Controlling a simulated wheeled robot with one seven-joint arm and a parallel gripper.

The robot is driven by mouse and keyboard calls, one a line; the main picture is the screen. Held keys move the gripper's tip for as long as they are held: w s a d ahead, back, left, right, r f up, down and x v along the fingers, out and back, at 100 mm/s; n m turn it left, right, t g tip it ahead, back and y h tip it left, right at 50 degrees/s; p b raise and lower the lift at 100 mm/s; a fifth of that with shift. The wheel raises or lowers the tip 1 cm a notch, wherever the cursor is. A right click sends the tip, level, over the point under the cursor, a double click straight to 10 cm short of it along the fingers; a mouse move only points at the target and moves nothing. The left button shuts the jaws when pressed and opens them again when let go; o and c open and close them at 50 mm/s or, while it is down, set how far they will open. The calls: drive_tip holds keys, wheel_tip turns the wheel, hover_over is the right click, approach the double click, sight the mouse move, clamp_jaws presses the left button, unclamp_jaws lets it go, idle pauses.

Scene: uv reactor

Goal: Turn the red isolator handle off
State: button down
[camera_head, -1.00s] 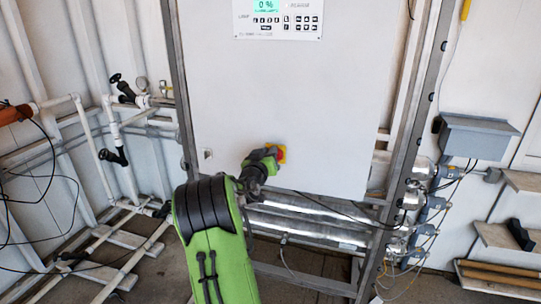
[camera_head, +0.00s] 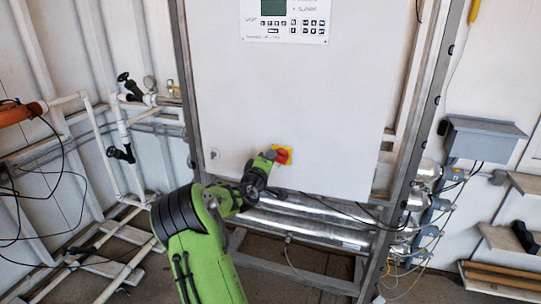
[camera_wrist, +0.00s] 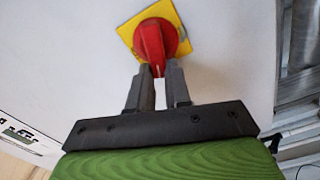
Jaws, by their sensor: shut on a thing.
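The red isolator handle (camera_head: 283,156) sits on a yellow square plate (camera_wrist: 127,33) low on the front of the white cabinet (camera_head: 300,95). In the wrist view the red handle (camera_wrist: 152,42) points down the picture toward my gripper (camera_wrist: 158,74). The two fingers stand either side of the grip's lower end and are shut on it. In the head view my gripper (camera_head: 268,157) reaches the handle from the left and hides part of the plate. The cabinet's display (camera_head: 273,8) is dark, with no readout showing.
A keypad (camera_head: 297,28) is below and beside the display. Shiny metal tubes (camera_head: 310,228) run under the cabinet inside a grey frame. White pipes with black valves (camera_head: 120,153) stand at left. A grey box (camera_head: 482,138) hangs on the right wall.

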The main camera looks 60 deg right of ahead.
drive_tip(key=shift+w+f+n+p, duration=0.15)
drive_tip(key=shift+n+p, duration=0.1)
drive_tip(key=shift+n, duration=0.4)
drive_tip(key=shift+s+f+n+p, duration=0.1)
drive_tip(key=shift+n+p, duration=0.2)
drive_tip(key=shift+n, duration=0.3)
drive_tip(key=shift+w+f+n+p, duration=0.15)
drive_tip(key=shift+n+p, duration=0.1)
drive_tip(key=shift+n, duration=0.4)
drive_tip(key=shift+s+f, duration=0.1)
drive_tip(key=c, duration=1.1)
unclamp_jaws()
drive_tip(key=shift+o, duration=0.2)
drive_tip(key=shift+a, duration=0.1)
drive_tip(key=s+a+b, duration=0.1)
drive_tip(key=s+a, duration=0.1)
drive_tip(key=a, duration=1.3)
drive_tip(key=shift+s+a, duration=0.2)
drive_tip(key=shift+s, duration=0.05)
